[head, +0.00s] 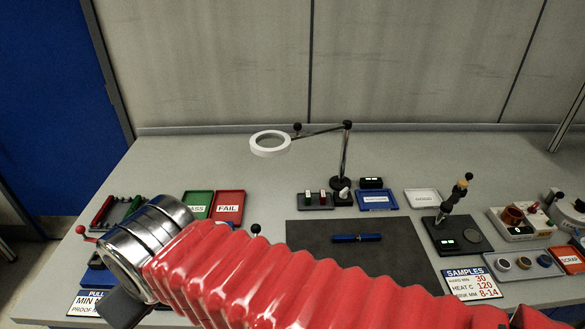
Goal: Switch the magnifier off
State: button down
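The magnifier (270,152) has a white ring head held out to the left on a thin dark jointed arm. Its post stands on a round dark base (341,183) toward the back of the bench. A small dark-and-light part (343,195) sits at the front of the base; I cannot tell if it is the switch. I cannot tell whether the ring is lit. My gripper (121,306) shows only as a dark piece below my arm's silver cuff at the lower left. It is far from the magnifier, and its fingers are mostly hidden.
A dark mat (300,262) with a blue pen-like tool (356,238) lies in front of the magnifier. Green PASS (197,198) and red FAIL (229,194) trays stand to the left. A small rack (314,207) and a blue tray (378,207) flank the base.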

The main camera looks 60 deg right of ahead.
aim_at(342, 195)
jog(key=z, duration=0.05)
jog(key=k, duration=1)
jog(key=u, duration=0.55)
jog(key=i, duration=1)
jog(key=z, duration=1.05)
